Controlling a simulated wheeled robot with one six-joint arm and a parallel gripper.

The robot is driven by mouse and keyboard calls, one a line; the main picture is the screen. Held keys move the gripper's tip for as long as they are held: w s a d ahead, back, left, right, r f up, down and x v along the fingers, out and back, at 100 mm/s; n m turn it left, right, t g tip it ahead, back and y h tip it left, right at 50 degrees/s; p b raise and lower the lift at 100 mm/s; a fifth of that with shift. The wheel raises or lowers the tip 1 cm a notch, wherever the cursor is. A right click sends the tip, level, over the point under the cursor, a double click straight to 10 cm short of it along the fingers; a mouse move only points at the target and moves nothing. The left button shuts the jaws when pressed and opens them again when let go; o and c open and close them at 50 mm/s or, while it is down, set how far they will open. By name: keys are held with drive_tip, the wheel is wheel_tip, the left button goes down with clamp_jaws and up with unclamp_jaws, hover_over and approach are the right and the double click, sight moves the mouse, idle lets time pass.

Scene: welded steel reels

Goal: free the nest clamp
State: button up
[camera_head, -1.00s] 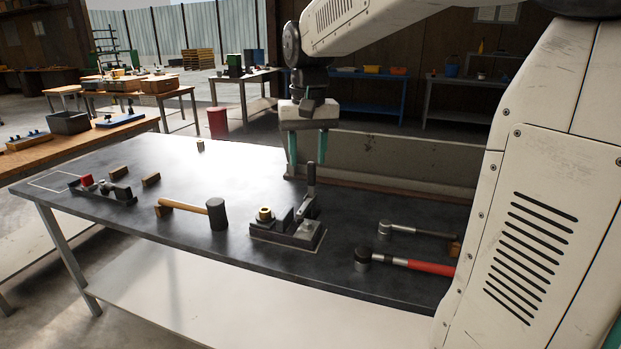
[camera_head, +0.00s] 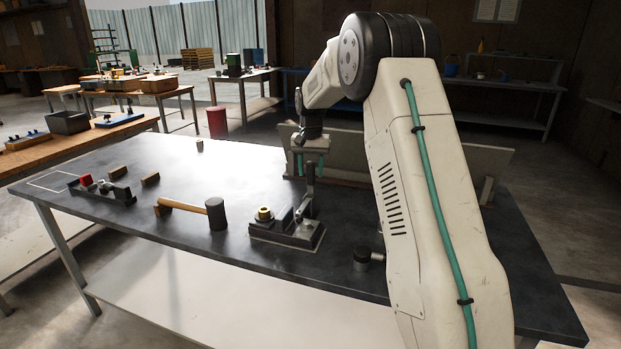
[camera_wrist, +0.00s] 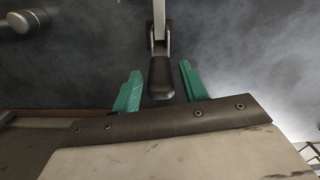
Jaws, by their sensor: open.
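The nest clamp (camera_head: 290,232) sits on the dark table, a low block base with a brass-coloured round part (camera_head: 264,214) at its left. Its black-gripped handle (camera_head: 310,180) stands upright at the right of the base. My gripper (camera_head: 311,163) is open beside the handle's top, with teal fingers partly behind it. In the wrist view, the handle's black grip (camera_wrist: 161,80) lies between the two fingers of my gripper (camera_wrist: 160,68), with a gap on each side. I cannot tell how deep it sits between them.
A mallet (camera_head: 215,212) lies left of the clamp, and a red-topped fixture (camera_head: 100,188) with small blocks is further left. A dark hammer head (camera_head: 362,258) shows right of the clamp, partly hidden by my arm. A low panel (camera_head: 345,155) stands behind the clamp.

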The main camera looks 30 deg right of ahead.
sight(311, 193)
drive_tip(key=shift+f, duration=1.6)
clamp_jaws()
